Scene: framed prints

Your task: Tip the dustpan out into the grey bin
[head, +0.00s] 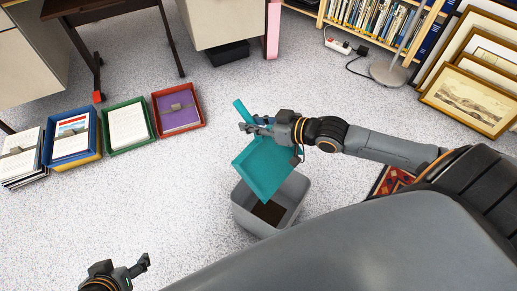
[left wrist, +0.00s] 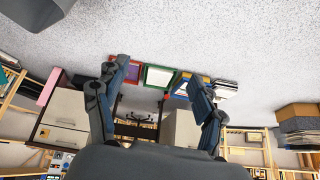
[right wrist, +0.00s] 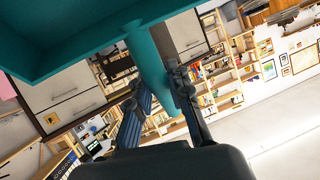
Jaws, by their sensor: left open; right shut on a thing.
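A teal dustpan (head: 266,168) is held above the grey bin (head: 244,212), tilted with its pan part over the bin's opening. My right gripper (head: 256,127) is shut on the dustpan's handle; the teal handle also shows between its fingers in the right wrist view (right wrist: 150,65). The pan looks empty on the face I see. The bin stands on the floor with dark brown matter at its bottom; the dustpan hides part of its far rim. My left gripper (head: 134,272) is open and empty, low at the left front; its spread fingers show in the left wrist view (left wrist: 156,95).
Several paper trays, such as the green tray (head: 127,127) and the red tray (head: 179,110), line the floor at left. Framed prints (head: 472,95) lean at right beside a lamp base (head: 389,72). A patterned rug (head: 392,181) lies right of the bin. The speckled floor left of the bin is clear.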

